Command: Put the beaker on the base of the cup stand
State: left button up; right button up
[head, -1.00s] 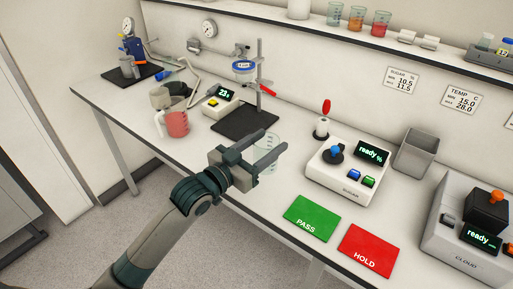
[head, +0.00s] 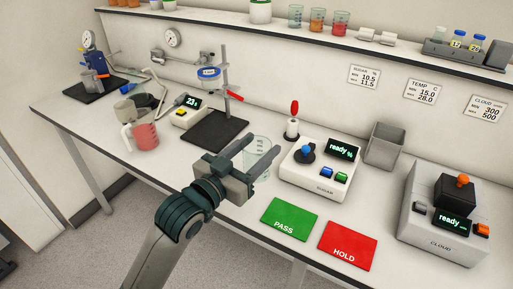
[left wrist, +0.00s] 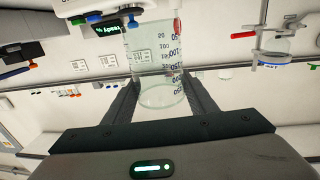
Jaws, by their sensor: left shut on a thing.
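A clear beaker (head: 258,152) with dark volume marks is held between the fingers of my left gripper (head: 258,160). It also shows in the left wrist view (left wrist: 158,65), gripped between the two fingers. The head view shows it between the stand and the sugar device, but whether it touches the table is unclear. The cup stand has a flat black base (head: 215,134), an upright rod, and a ring with a blue-rimmed cup (head: 209,74) above the base. A red-handled clamp (head: 234,96) sticks out to the right. The base looks empty. My right gripper is not in view.
The white sugar device (head: 320,168) stands just right of the beaker, with a red-handled tool (head: 293,122) behind it. A small display device (head: 189,112) and a pink-filled jug (head: 143,136) are left of the base. Green (head: 289,219) and red (head: 347,245) mats lie in front.

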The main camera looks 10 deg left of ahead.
pick_arm(q)
jog(key=shift+a, duration=0.1)
jog(key=shift+a+f, duration=0.2)
jog(key=s+a+f+n+t+y, duration=0.1)
jog(key=s+a+f+n+y, duration=0.1)
jog(key=a+f+y, duration=0.1)
jog(key=s+a+f+n+y, duration=0.1)
jog(key=a+f+n+y, duration=0.2)
jog(key=a, duration=0.4)
jog(key=shift+s+a+f+t+y, duration=0.15)
jog(key=shift+s+t+y, duration=0.25)
jog(key=shift+y, duration=0.5)
jog(key=s+f, duration=0.3)
jog(key=s, duration=0.6)
jog(key=shift+s+f, duration=0.3)
jog(key=shift+r, duration=0.1)
